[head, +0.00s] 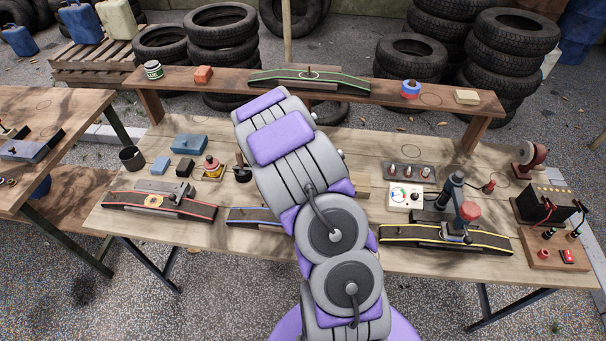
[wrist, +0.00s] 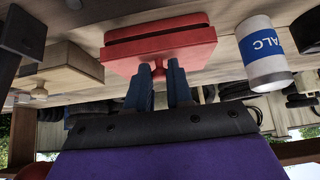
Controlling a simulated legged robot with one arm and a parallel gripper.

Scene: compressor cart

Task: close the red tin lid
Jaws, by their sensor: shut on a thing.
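The red tin (wrist: 160,32) shows in the wrist view, which appears upside down. A dark gap runs across it between two red parts. Its lid (wrist: 160,53) has a small red knob, partly hidden by my fingers. My gripper (wrist: 164,70) has its two dark blue fingers at this knob and is shut on it. In the head view my own arm hides both the gripper and the red tin. How far the lid is from closed I cannot tell exactly.
A white talc can with a blue label (wrist: 264,55) stands close beside the tin in the wrist view; a wooden block (wrist: 70,68) is on the other side. The workbench (head: 300,165) holds a white meter box (head: 405,196), yellow-edged ramp (head: 420,238) and raised back shelf (head: 440,92).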

